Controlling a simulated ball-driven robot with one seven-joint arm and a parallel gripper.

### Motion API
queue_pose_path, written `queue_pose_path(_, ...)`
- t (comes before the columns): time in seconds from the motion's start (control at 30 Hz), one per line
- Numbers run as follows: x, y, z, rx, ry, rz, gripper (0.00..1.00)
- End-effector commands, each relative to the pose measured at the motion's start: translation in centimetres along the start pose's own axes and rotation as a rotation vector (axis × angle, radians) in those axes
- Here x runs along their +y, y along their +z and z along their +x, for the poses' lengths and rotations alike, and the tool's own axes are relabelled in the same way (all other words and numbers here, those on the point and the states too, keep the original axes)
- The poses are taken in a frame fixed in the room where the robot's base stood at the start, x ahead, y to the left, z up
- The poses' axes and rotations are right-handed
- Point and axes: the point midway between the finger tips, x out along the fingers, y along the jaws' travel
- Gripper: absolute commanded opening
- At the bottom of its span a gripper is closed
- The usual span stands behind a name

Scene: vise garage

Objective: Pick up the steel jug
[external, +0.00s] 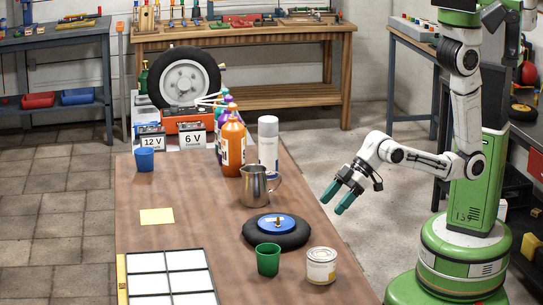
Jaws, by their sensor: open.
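The steel jug (254,187) stands upright on the brown table (190,195), with its handle on the right side. An orange bottle stands just behind it and a black round pad lies in front of it. My gripper (334,200) is open and empty. It hangs to the right of the jug, apart from it, past the table's right edge, with its green-tipped fingers pointing down and left.
Near the jug are an orange bottle (233,148), a spray can (268,147), a black pad with blue disc (276,228), a green cup (268,259) and a tin (321,266). A blue cup (145,159), yellow note (157,216) and white-panelled tray (122,278) lie left.

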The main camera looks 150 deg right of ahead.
Motion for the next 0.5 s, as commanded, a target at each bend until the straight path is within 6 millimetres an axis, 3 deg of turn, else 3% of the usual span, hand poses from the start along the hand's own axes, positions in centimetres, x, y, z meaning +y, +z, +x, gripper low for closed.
queue_pose_path(0.03,2.6,-1.7,-0.3,0.073,0.048,0.045,0.74)
queue_pose_path(0.2,9.6,-5.5,-2.1,0.284,0.180,0.136,0.74)
queue_pose_path(0.37,12.8,-7.0,-3.4,0.377,0.243,0.167,0.74)
queue_pose_path(0.5,13.6,-7.7,-2.5,0.393,0.253,0.172,0.74)
